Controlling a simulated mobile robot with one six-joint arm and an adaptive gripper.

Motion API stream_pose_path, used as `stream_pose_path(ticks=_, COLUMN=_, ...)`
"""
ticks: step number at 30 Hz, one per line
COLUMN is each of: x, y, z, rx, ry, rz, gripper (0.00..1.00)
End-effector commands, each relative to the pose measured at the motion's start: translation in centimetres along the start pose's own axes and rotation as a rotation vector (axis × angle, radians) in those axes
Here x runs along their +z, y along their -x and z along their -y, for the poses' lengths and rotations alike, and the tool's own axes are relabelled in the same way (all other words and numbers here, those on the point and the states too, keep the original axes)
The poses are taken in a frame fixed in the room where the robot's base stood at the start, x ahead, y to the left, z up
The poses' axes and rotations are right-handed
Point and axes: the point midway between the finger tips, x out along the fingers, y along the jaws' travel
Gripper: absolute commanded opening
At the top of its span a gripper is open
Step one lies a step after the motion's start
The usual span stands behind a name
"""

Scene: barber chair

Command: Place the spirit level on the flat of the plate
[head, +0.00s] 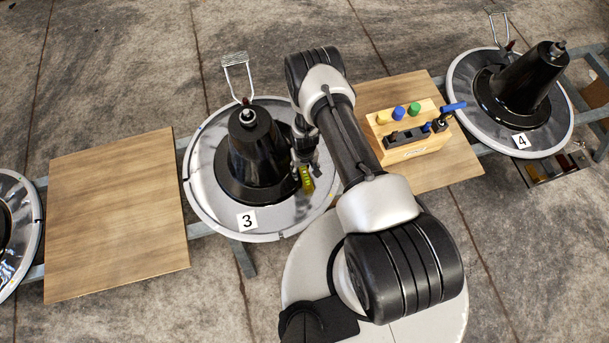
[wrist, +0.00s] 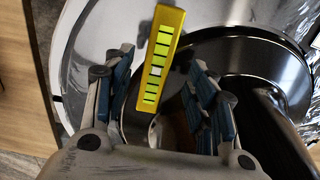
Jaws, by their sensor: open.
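The yellow spirit level (head: 308,180) is on the right part of the shiny round plate marked 3 (head: 278,216), beside the black cone (head: 255,160) at its middle. In the wrist view the spirit level (wrist: 158,65) shows its bright yellow-green scale and appears to lie on the plate (wrist: 98,40). My gripper (head: 305,158) is open just over it. In the wrist view its blue-padded fingers (wrist: 163,82) stand on either side of the level, with a visible gap to each.
A wooden board (head: 115,215) is bare at left. Another board (head: 455,178) at right carries a wooden tool block (head: 410,152) with coloured handles. Plate 4 (head: 550,142) with its cone stands at far right. The tall cone stands close to my gripper.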

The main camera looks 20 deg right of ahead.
Motion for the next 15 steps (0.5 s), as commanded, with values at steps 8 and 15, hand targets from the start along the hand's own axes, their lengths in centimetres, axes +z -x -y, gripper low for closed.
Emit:
stream_pose_path(ticks=8, x=-0.1, y=-2.8, z=-0.2, rx=0.0, ry=-0.001, rz=0.0, gripper=0.52)
stream_pose_path(ticks=15, x=-0.2, y=-5.4, z=-0.3, rx=0.001, ry=0.0, rz=0.0, gripper=0.52)
